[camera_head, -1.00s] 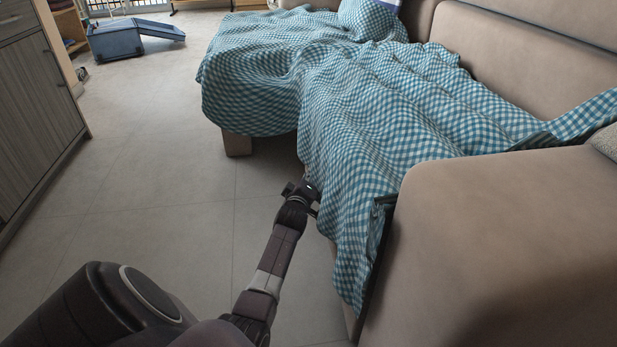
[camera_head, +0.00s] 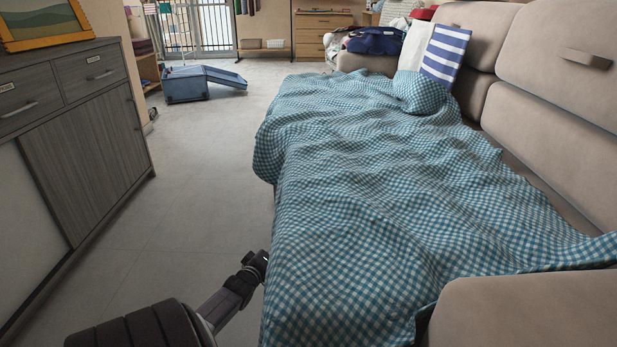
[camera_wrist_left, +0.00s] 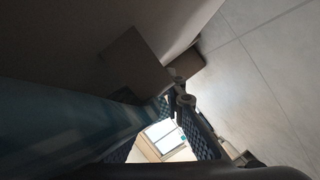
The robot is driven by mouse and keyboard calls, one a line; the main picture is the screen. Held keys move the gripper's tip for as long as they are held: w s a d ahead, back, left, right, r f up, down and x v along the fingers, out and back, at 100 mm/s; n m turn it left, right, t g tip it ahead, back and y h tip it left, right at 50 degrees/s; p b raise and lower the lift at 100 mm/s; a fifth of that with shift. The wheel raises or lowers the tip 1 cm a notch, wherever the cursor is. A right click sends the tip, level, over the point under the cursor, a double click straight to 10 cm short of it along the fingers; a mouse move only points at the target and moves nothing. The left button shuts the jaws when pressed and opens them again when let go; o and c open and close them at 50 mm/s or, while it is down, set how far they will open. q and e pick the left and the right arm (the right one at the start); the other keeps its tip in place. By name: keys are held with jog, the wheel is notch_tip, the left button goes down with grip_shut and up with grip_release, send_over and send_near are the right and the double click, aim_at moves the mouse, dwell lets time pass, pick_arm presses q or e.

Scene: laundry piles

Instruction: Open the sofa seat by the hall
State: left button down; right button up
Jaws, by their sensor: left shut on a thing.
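The sofa seat lies under a blue and white checked blanket (camera_head: 370,200) in the head view. Its surface is hidden; the blanket drapes over its front edge. My left gripper (camera_head: 260,264) is at that front edge, on the hall-floor side, and its tips are partly hidden by the blanket. It is shut, apparently on the seat's edge, though the contact is not clear. In the dark left wrist view, the gripper (camera_wrist_left: 182,95) is close to the beige sofa body (camera_wrist_left: 165,30), with blanket cloth at the left. My right gripper is not in view.
A beige armrest (camera_head: 530,310) stands at near right, with backrest cushions (camera_head: 560,70) behind the seat. A grey cabinet (camera_head: 85,140) is at left. The tiled floor (camera_head: 200,190) between is clear. A blue-grey open case (camera_head: 200,82) lies farther back.

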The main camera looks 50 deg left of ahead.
pick_arm(q)
jog(key=s+a, duration=0.6)
jog(key=s, duration=0.1)
jog(key=shift+s+a+b, duration=0.15)
jog(key=shift+s+b, duration=0.2)
jog(key=shift+s, duration=0.05)
jog(key=c, duration=2.3)
grip_release()
jog(key=v, duration=1.2)
jog(key=shift+f, duration=0.1)
